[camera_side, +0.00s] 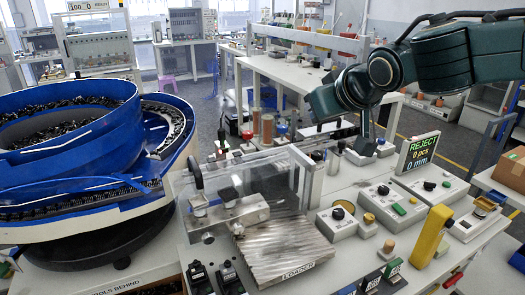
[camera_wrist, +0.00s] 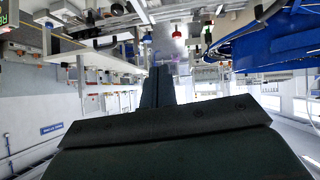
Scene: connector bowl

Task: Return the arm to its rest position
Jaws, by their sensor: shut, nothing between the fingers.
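My gripper (camera_wrist: 164,76) shows in the wrist view as two dark fingers side by side, shut with nothing between them. The wrist view is turned upside down, with the bench along its upper left. In the side view my dark green arm comes in from the upper right and hangs above the bench, right of the middle. The exact fingertips are hard to make out there. My arm appears clear of the bench top. The blue feeder bowl (camera_side: 66,150), holding many small dark parts, stands at the left of the side view, well away from my arm.
The REJECT display (camera_side: 418,152) stands right of my arm. Button boxes and a yellow block (camera_side: 430,237) sit at the right. More benches stand behind, with open floor between.

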